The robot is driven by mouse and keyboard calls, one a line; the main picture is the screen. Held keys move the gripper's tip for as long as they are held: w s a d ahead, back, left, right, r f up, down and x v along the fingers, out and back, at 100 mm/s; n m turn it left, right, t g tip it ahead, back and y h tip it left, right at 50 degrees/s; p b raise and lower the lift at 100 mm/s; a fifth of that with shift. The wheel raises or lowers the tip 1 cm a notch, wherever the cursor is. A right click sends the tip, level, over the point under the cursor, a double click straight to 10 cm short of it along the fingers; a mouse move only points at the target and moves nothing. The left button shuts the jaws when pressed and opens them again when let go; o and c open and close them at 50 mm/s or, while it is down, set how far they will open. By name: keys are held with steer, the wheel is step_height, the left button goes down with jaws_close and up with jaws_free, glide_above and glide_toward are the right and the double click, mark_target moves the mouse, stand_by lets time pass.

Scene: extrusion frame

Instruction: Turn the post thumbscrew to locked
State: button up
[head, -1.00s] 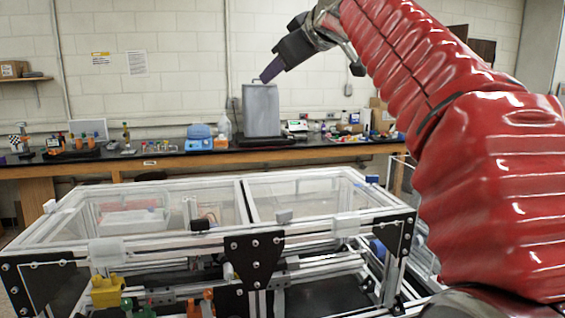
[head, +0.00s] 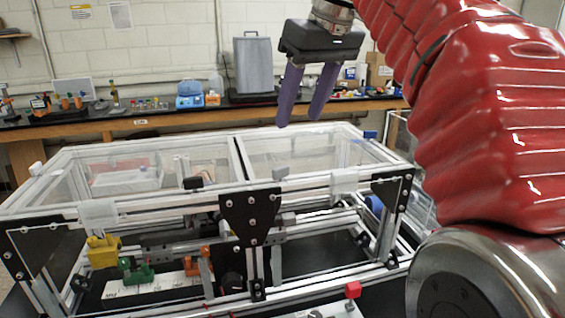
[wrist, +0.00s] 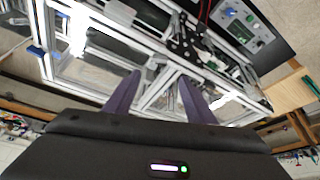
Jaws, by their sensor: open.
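My gripper (head: 298,119) has two purple fingers that point down, apart and empty, above the glass-topped extrusion frame (head: 215,213). The wrist view also shows the gripper (wrist: 158,88) with clear space between its fingers. Small coloured fittings sit at the frame's front: a yellow block (head: 103,252), a green clamp (head: 138,269), an orange clamp (head: 197,262) and a red knob (head: 353,289). A dark round knob (head: 232,285) is low near the centre bracket. I cannot tell which of these is the post thumbscrew, or its setting. My gripper touches none of them.
Clear panels cover the frame's top, with small black and grey blocks on its rails. A black bracket (head: 251,215) stands at front centre. A bench (head: 150,124) with lab gear runs behind. The wrist view shows a control box (wrist: 232,22). Air above the frame is free.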

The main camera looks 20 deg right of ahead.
mark_target(281, 167)
steer(key=x, duration=1.3)
steer(key=shift+w+f, duration=0.25)
steer(key=shift+f, duration=0.1)
steer(key=c, duration=1)
